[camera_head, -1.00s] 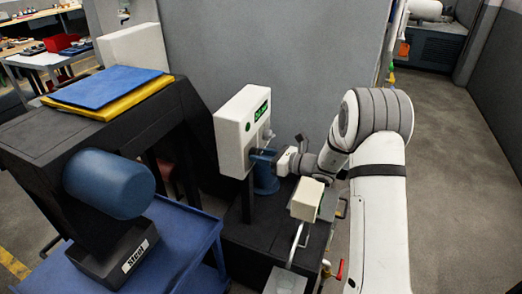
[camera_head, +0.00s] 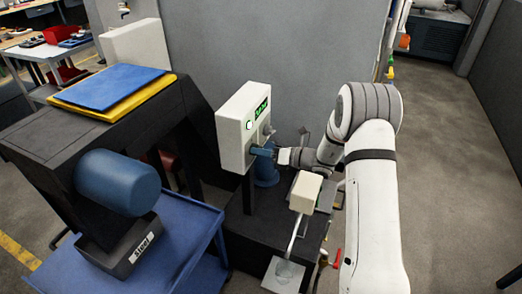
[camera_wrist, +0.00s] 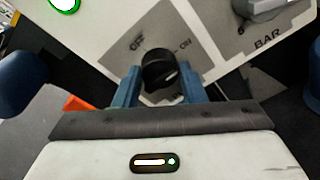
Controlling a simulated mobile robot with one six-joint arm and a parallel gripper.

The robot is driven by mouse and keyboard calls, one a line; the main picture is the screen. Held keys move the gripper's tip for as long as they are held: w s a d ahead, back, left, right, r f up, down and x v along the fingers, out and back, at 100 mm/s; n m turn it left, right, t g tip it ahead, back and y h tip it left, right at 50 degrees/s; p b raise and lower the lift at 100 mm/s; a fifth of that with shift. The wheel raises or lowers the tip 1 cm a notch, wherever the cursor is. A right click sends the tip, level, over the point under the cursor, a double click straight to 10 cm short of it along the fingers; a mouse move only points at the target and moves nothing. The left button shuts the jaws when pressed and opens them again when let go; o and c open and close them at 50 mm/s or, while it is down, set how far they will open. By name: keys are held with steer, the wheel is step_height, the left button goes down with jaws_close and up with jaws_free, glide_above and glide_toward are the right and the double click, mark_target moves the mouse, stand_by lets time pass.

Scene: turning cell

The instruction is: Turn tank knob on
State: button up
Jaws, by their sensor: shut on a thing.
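The tank knob (camera_wrist: 160,72) is a black round knob on a white panel, between printed OFF and ON labels. A pale mark on it points to the right, toward the ON side. My gripper (camera_wrist: 161,90) is shut on the knob, one blue finger on each side. In the head view my gripper (camera_head: 264,151) reaches the front of the white control box (camera_head: 232,138) from the right, hiding the knob there. A round lamp (camera_wrist: 65,4) on the panel glows white and green.
A grey dial (camera_wrist: 262,8) marked BAR is above and right of the knob. A pale block (camera_head: 306,193) on a bent rod stands below my arm. Floor at right is clear.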

steer(key=shift+w+d+r, duration=0.1)
steer(key=shift+w+r, duration=0.1)
steer(key=shift+r, duration=0.05)
steer(key=o, duration=1)
steer(key=shift+s+f, duration=0.1)
steer(key=shift+f, duration=0.05)
steer(key=b+v, duration=0.1)
steer(key=v, duration=0.6)
steer(key=shift+s+d, duration=0.2)
steer(key=shift+d, duration=0.15)
